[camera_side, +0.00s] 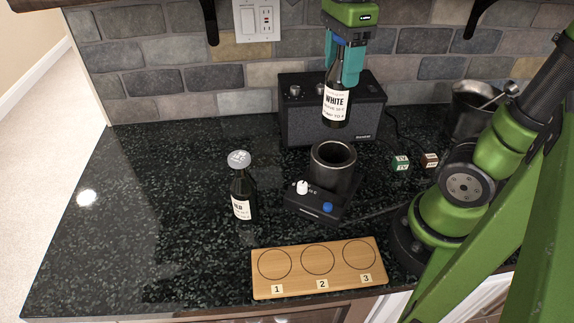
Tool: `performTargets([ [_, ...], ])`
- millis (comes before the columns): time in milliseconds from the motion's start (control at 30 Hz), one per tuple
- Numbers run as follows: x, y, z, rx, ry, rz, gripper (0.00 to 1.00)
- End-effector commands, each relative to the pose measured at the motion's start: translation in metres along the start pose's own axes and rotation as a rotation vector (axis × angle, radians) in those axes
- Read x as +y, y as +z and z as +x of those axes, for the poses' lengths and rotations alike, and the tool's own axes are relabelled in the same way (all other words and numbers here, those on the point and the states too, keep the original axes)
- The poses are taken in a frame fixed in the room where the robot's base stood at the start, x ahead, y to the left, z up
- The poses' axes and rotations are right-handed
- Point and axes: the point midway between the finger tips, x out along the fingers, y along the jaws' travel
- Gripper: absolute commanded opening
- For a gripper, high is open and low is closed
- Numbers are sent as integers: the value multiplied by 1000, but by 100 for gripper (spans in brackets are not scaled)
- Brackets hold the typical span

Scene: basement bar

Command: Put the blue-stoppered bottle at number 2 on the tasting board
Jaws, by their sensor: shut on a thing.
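My gripper (346,62) is shut on the neck of a dark bottle (336,104) with a white label reading "WHITE". A bit of blue shows at its top between the teal fingers. The bottle hangs upright in the air, in the picture just above a dark metal cylinder (333,166). The wooden tasting board (310,287) lies at the front of the counter. It has three outlined circles numbered 1, 2 and 3, all empty. Circle number 2 (318,257) is the middle one.
A second dark bottle (243,196) with a silver cap stands left of the cylinder. The cylinder is on a black device (317,203) with white and blue knobs. A speaker (297,113), two small cubes (414,163) and a metal container (470,112) stand behind. The left counter is clear.

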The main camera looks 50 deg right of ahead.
Motion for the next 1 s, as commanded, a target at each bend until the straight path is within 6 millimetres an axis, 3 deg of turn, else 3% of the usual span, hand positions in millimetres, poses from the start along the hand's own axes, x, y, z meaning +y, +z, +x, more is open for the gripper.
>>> performTargets([
  [167,44,43,15,16,23,-227,0],
  [300,93,74,39,28,30,-412,0],
  [500,155,93,72,32,23,-587,0],
  [600,174,96,87,24,17,-616,0],
  [1000,174,100,133,0,1,-559,0],
])
